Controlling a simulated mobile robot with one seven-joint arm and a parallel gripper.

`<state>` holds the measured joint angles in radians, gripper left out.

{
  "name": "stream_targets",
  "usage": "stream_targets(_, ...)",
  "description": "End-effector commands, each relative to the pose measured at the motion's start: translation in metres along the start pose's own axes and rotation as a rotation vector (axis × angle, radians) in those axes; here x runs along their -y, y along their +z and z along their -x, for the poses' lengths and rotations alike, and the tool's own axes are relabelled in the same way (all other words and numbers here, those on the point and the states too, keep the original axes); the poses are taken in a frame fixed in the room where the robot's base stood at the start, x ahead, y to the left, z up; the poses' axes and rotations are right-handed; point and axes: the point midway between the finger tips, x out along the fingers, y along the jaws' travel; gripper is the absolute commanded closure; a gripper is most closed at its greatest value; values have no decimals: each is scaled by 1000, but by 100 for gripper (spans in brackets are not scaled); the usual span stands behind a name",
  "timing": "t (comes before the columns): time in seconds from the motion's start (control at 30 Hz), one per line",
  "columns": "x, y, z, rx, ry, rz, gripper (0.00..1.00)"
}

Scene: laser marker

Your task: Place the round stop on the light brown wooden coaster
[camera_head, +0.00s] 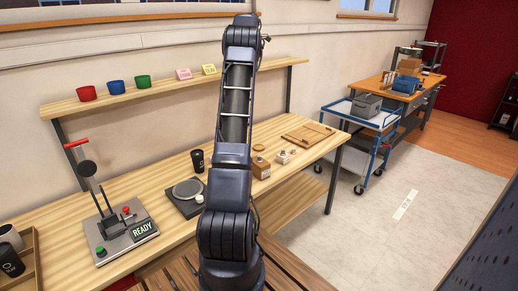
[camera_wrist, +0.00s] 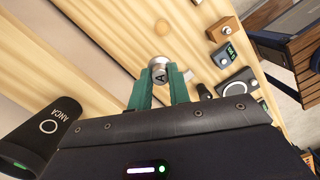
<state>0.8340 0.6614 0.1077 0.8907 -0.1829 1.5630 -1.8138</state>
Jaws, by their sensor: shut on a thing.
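My gripper (camera_wrist: 161,88) shows in the wrist view with two green fingers. They are shut on a small round metal piece marked "A" (camera_wrist: 160,74), which looks like the round stop. It is held above the light wooden bench. A small round light brown disc (camera_wrist: 160,29) lies just beyond it and looks like the wooden coaster. In the head view my arm hides the gripper and the held piece. A small round wooden piece (camera_head: 260,147) lies on the bench right of my arm there; I cannot tell if it is the same disc.
A wooden block (camera_head: 261,167), small parts (camera_head: 283,157) and a wooden tray (camera_head: 296,138) stand right of my arm. A scale (camera_head: 181,203) and black cup (camera_head: 197,160) stand left of it. A dark cylinder (camera_wrist: 42,133) is close on the left in the wrist view.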

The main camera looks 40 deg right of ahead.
Motion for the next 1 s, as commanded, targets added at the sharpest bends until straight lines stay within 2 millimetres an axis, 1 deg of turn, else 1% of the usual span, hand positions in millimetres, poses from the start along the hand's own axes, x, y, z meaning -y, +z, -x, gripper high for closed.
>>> stream_targets(0.03,0,6,-1,0,0,-8,100)
stream_targets(0.17,1,22,-4,1,-3,-26,100)
stream_targets(0.37,1,17,-28,0,-5,-23,100)
stream_targets(0.57,1,12,-60,0,-6,-22,100)
stream_targets(0.67,1,10,-82,0,-7,-22,100)
stream_targets(0.77,1,6,-108,0,-7,-22,100)
stream_targets(0.87,2,2,-142,-1,-9,-21,100)
stream_targets(1.0,2,-4,-195,-2,-8,-22,100)
